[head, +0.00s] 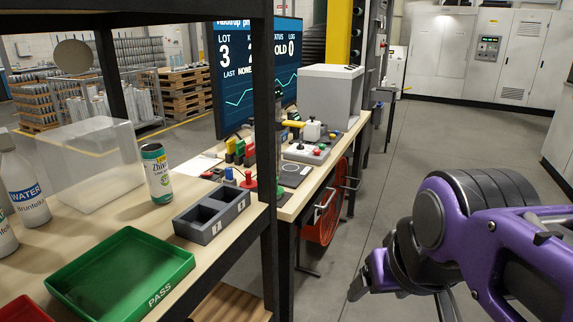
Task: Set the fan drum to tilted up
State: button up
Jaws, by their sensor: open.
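The fan drum (322,228) is a red-orange round drum standing low beside the workbench. Bench frame parts and grey handle-like bars cross in front of it, and its left part is hidden. Its tilt cannot be told clearly from here. My gripper (402,292) is at the lower right, at the end of my purple arm. Its dark fingers are spread and nothing shows between them. It is apart from the drum, to its right and nearer to me.
The workbench (345,140) holds a control box with buttons, a grey box (331,95) and a screen (252,70). A near shelf carries a green PASS tray (122,270), bottles, a can and a dark two-pocket holder (212,212). Grey floor (430,140) is clear right of the bench.

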aim_at(321, 234)
jog(key=i+l+z, duration=0.45)
jog(key=i+z, duration=0.55)
jog(key=i, duration=0.15)
jog(key=i+z, duration=0.1)
jog(key=i, duration=1.1)
jog(key=i+l+u, duration=0.15)
jog(key=i, duration=0.4)
jog(key=i+l+u, duration=0.15)
jog(key=i, duration=0.4)
jog(key=i+l+u, duration=0.15)
jog(key=i+u, duration=0.25)
jog(key=i+l+u, duration=0.35)
jog(key=i+j, duration=0.05)
jog(key=j, duration=0.05)
